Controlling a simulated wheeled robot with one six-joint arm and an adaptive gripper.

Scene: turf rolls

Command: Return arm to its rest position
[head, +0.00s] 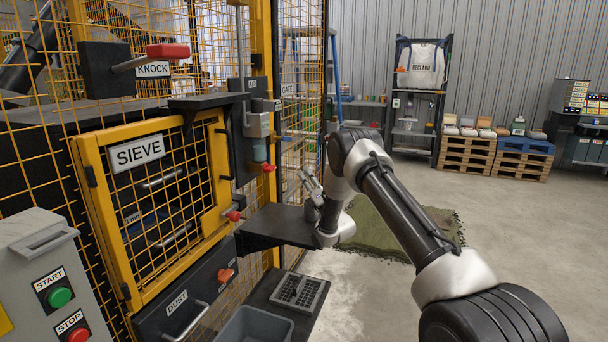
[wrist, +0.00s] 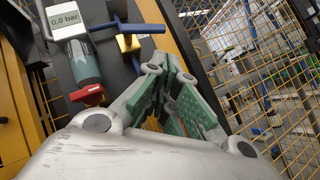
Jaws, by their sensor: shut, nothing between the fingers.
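My arm reaches out from the lower right of the head view, bent at the elbow. My gripper (head: 311,187) is at its end, above the dark shelf (head: 275,224) beside the yellow-framed machine. In the wrist view my gripper (wrist: 169,72) has its green-padded fingers drawn together, with nothing held. The fingers point toward a dark panel with a blue-handled brass valve (wrist: 128,43), a red-knobbed regulator (wrist: 87,94) and a gauge display reading 0,0 bar (wrist: 65,19). I cannot tell the exact gap between the fingertips and the panel.
The SIEVE door (head: 150,212) in yellow mesh is shut. A red KNOCK handle (head: 167,51) juts out above it. A grey bin (head: 254,331) and a perforated tray (head: 299,291) sit below. A green turf mat (head: 385,232) lies on the floor behind my arm. Floor to the right is clear.

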